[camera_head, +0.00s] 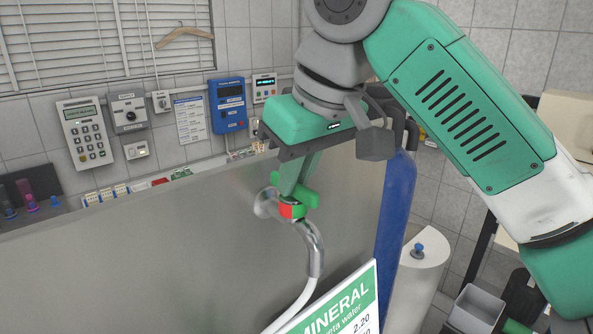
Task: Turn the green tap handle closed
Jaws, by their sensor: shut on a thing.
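The green tap handle (304,197) sits on top of a chrome tap (309,237) with a red part under the handle. The tap comes out of a grey metal panel, and its spout curves down into a white hose. My gripper (299,184) reaches down from above and is shut on the green handle. The fingers cover part of the handle, so its full angle is hard to read.
The grey panel (140,265) fills the left and middle. A green and white MINERAL sign (340,312) stands below the tap. A blue cylinder (395,220) stands close on the right. Wall devices, including a blue meter (228,104), hang behind.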

